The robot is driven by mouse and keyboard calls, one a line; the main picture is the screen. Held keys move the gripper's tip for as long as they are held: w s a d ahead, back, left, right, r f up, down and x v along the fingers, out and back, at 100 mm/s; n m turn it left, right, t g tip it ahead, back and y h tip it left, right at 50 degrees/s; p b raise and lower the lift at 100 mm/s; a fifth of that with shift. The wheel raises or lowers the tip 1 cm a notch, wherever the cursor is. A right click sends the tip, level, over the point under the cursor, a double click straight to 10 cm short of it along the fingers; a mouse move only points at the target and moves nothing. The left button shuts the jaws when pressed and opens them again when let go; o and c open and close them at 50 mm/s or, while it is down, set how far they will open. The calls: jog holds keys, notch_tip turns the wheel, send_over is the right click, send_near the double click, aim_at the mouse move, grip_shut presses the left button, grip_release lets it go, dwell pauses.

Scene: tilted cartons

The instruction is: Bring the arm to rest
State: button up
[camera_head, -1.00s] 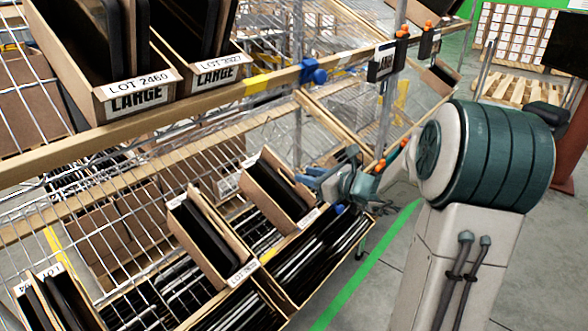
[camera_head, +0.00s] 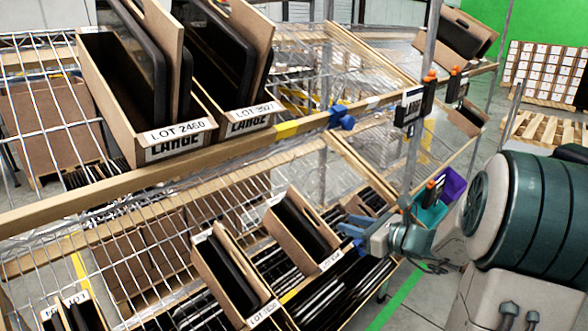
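My gripper (camera_head: 350,231) shows right of centre, in front of the lower shelf and just right of a tilted carton (camera_head: 284,238) holding dark flat items. Its blue fingers point left and look spread, with nothing visible between them. The grey-white wrist (camera_head: 378,241) is behind them. My large teal and white arm joint (camera_head: 545,212) fills the right side. The links between wrist and joint are partly hidden.
Tilted cartons labelled LARGE (camera_head: 174,154) stand on the upper shelf. More cartons (camera_head: 222,268) stand on the lower wire shelf. A metal post (camera_head: 422,110) and teal and purple bins (camera_head: 430,208) are close to my arm. Grey floor shows at lower right.

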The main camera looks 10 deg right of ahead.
jog(key=s+a+r+n+g+h+p, duration=0.1)
jog(key=s+a+r+n+g+p, duration=0.35)
jog(key=s+a+n+p, duration=0.2)
jog(key=s+a+r+n+g+h+p, duration=0.1)
jog(key=s+a+r+n+g+p, duration=0.35)
jog(key=s+a+n, duration=0.3)
jog(key=s+d+r+n+h+p, duration=0.5)
jog(key=s+r+n+h+p, duration=0.2)
jog(key=n, duration=0.7)
notch_tip(320, 180, up, 3)
jog(key=s+p, duration=0.2)
jog(key=p, duration=0.1)
jog(key=shift+s+g, duration=0.3)
